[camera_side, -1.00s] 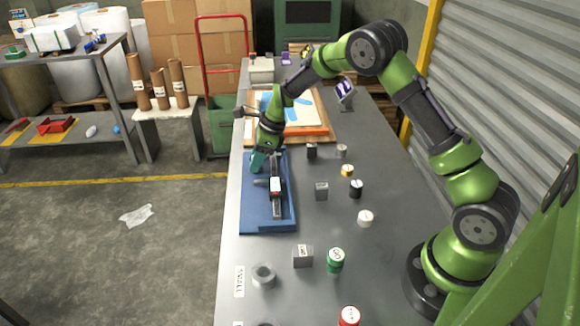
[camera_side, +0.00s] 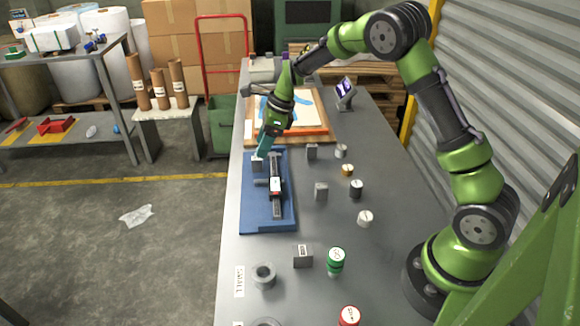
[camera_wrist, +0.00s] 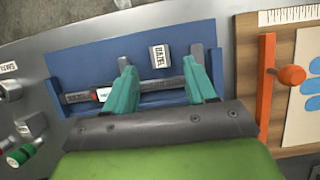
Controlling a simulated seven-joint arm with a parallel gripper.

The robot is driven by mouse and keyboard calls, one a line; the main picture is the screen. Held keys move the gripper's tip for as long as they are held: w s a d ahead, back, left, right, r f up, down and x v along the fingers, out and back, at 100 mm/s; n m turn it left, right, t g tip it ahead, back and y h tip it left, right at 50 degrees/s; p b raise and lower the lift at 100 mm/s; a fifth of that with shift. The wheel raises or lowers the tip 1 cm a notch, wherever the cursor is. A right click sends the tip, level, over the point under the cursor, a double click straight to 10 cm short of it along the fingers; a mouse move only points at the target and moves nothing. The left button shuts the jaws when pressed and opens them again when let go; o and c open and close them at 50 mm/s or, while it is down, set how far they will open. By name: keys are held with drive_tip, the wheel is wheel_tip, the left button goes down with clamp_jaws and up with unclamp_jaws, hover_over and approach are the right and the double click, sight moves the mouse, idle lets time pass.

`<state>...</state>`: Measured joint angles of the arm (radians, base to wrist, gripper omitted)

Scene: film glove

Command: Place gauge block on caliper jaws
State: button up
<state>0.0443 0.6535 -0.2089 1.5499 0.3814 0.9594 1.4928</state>
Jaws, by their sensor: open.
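The caliper (camera_side: 276,188) lies on a blue tray (camera_side: 252,222), its jaws pointing left. In the wrist view its beam (camera_wrist: 150,88) runs across the blue tray (camera_wrist: 85,58), with a jaw to each side of a small grey gauge block (camera_wrist: 160,56). The block has a white label and sits in the space between the jaws; contact with them cannot be made out. It also shows in the side view (camera_side: 257,164). My gripper (camera_side: 264,148) is above the block, teal fingers (camera_wrist: 160,74) apart, with nothing between them.
More grey blocks (camera_side: 321,191) and several cylinders (camera_side: 356,188) stand right of the tray.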

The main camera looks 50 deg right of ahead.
drive_tip(key=s+a+r+n+t, duration=0.1)
drive_tip(key=s+a+r+n, duration=0.1)
drive_tip(key=s+r+n, duration=0.45)
drive_tip(key=s+a+r+n+t, duration=0.15)
drive_tip(key=s+r+n, duration=0.25)
drive_tip(key=s+r, duration=0.55)
drive_tip(key=s+a+n, duration=0.1)
drive_tip(key=s+n, duration=0.5)
drive_tip(key=s+a+r+n+t+h, duration=0.1)
drive_tip(key=s+a+n, duration=0.1)
drive_tip(key=s+n, duration=0.4)
drive_tip(key=shift+s+a, duration=0.25)
drive_tip(key=shift+s, duration=0.1)
